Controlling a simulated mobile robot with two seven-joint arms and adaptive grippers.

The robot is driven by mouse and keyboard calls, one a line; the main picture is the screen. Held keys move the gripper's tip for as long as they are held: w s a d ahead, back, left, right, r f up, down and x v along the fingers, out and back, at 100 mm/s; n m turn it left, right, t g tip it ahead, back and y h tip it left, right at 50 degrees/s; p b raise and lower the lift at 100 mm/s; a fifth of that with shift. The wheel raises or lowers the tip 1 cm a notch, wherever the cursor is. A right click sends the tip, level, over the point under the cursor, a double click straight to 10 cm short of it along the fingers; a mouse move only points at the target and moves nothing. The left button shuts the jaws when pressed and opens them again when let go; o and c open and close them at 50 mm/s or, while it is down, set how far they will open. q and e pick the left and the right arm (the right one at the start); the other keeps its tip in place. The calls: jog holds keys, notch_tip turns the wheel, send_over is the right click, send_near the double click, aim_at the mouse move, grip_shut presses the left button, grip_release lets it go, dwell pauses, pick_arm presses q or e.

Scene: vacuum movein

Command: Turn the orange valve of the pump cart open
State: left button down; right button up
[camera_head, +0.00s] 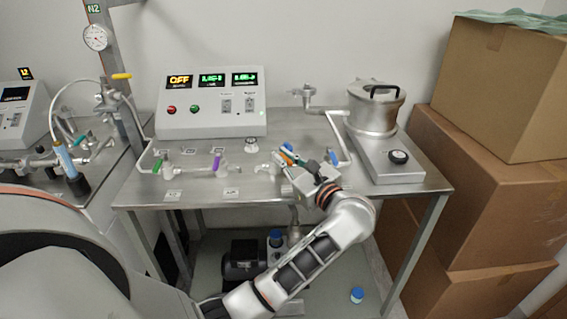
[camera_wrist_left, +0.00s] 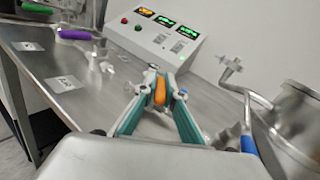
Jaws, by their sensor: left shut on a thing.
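The orange valve handle (camera_wrist_left: 160,92) shows between the fingertips of my left gripper (camera_wrist_left: 157,84) in the left wrist view. The fingers, with teal sides, are shut on it. In the head view my left gripper (camera_head: 284,155) is over the right-middle part of the pump cart (camera_head: 250,186), and a bit of orange shows at its fingers. The fingers hide most of the handle and its valve body, so I cannot tell how far it is turned. My right gripper is not in view.
Green (camera_head: 157,166) and purple (camera_head: 216,163) valve handles stand to the left on the cart. A blue handle (camera_wrist_left: 248,145) is close on the right of my gripper. A control box (camera_head: 211,104) stands behind, a metal chamber (camera_head: 376,108) at right, beside stacked cardboard boxes (camera_head: 480,150).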

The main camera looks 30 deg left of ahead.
pick_arm(q)
jog(key=shift+w+d+f+n+g+y+b, duration=0.1)
jog(key=shift+w+n+g+y+b, duration=0.15)
jog(key=shift+g+b, duration=0.2)
jog(key=shift+w+d+f+n+g+y+b, duration=0.15)
jog(key=shift+n+g+b, duration=0.2)
jog(key=shift+g, duration=0.2)
jog(key=shift+s+a, duration=0.1)
jog(key=shift+r+g, duration=0.2)
jog(key=shift+g, duration=0.1)
jog(key=c, duration=2.1)
grip_release()
jog(key=shift+r, duration=5.05)
